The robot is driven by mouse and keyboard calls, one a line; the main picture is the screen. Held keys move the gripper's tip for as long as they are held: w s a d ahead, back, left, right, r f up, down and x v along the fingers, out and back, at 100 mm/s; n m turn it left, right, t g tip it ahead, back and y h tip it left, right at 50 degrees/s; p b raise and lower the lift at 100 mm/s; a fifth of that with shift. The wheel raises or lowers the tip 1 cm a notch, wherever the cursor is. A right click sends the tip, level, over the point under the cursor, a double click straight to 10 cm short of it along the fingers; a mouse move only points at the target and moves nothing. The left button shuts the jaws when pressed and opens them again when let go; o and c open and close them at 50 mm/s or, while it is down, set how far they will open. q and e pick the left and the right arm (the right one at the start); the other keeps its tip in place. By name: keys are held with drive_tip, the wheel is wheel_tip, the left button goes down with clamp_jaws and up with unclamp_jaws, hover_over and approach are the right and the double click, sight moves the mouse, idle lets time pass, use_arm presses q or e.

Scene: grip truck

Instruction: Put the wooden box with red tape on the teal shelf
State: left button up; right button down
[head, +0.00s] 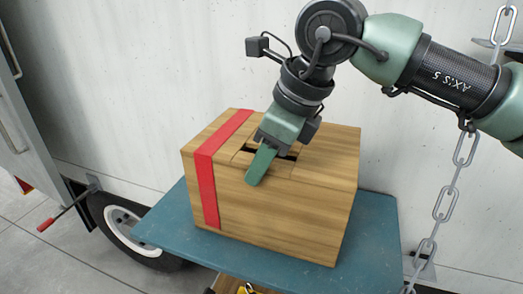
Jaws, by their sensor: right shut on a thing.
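The wooden box (280,215) with a strip of red tape (207,182) is upright over the teal shelf (165,225), in the middle of the head view. Its underside appears to rest on the shelf, but its lower edge hides any small gap. My right gripper (267,163) reaches down from the upper right and is shut on the box at the dark slot in its top. One green finger shows outside on the front face; the other is hidden. My left gripper is not in view.
A pale truck wall (120,90) stands behind the shelf. A chain (450,190) hangs at the right, close to the shelf's side. A wheel (125,225) and a red-tipped lever (60,217) are at the left. Bare shelf shows left and right of the box.

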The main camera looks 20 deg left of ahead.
drive_tip(key=c, duration=1.2)
unclamp_jaws()
drive_tip(key=shift+s, duration=0.1)
drive_tip(key=shift+o, duration=1)
drive_tip(key=shift+s, duration=0.15)
drive_tip(key=shift+d+r+b, duration=0.25)
drive_tip(key=shift+r+b, duration=0.05)
drive_tip(key=shift+r, duration=0.3)
drive_tip(key=b+v, duration=0.1)
drive_tip(key=v, duration=0.9)
drive_tip(key=shift+r+b, duration=0.35)
drive_tip(key=shift+r, duration=0.05)
drive_tip(key=shift+d, duration=0.15)
